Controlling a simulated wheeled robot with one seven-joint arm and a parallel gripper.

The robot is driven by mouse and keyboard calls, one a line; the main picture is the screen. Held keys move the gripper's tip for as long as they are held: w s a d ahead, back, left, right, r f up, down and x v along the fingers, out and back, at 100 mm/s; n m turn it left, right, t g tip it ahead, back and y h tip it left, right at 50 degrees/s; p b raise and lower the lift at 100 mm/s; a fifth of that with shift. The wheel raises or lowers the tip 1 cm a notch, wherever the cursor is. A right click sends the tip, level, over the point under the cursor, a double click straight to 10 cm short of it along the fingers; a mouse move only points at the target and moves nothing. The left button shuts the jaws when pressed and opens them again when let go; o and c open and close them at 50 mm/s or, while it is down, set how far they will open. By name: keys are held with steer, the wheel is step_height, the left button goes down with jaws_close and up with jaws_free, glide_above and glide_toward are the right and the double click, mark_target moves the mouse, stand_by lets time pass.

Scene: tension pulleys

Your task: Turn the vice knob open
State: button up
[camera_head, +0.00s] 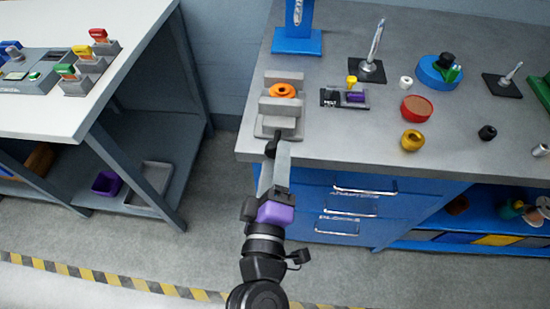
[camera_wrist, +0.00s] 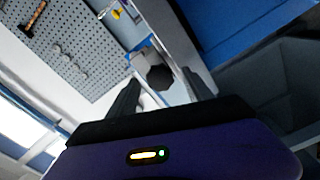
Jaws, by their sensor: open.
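The grey vice (camera_head: 268,107) stands at the left front corner of the workbench, with an orange ring-shaped part (camera_head: 283,90) at its jaws. Its black knob (camera_head: 271,147) sticks out over the front edge. In the wrist view the knob (camera_wrist: 160,77) is a dark faceted shape between the two fingers. My gripper (camera_head: 273,170) is in front of the bench, fingers pointing at the knob. The gripper (camera_wrist: 163,90) is open, with visible gaps on both sides of the knob. I cannot tell how far the fingertips reach along it.
The workbench (camera_head: 350,143) carries a small black fixture with a purple block (camera_head: 355,97), a red-topped round part (camera_head: 417,108) and a yellow ring (camera_head: 412,140) right of the vice. Blue drawers with metal handles (camera_head: 365,190) lie below. A white table (camera_head: 100,100) stands left across a floor gap.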

steer(key=s+b, duration=0.1)
steer(key=s, duration=0.6)
steer(key=shift+a, duration=0.1)
steer(key=a+n+g+y, duration=0.1)
steer(key=a+y, duration=0.4)
steer(key=s+d+f+m+g+y, duration=0.1)
steer(key=s+d+f+m+y, duration=0.15)
steer(key=s, duration=0.25)
steer(key=s+d+m+h, duration=0.2)
steer(key=s+d, duration=0.3)
steer(key=d, duration=0.3)
steer(key=s+d+m+h+p, duration=0.1)
steer(key=s+d+m+h, duration=0.1)
steer(key=s+d+m, duration=0.3)
steer(key=s+d+m+g+h+p, duration=0.1)
steer(key=s+d+m+h, duration=0.2)
steer(key=d, duration=0.9)
steer(key=s+m, duration=0.1)
steer(key=s, duration=0.2)
steer(key=shift+s+d+f, duration=0.15)
steer(key=shift+s+f, duration=0.05)
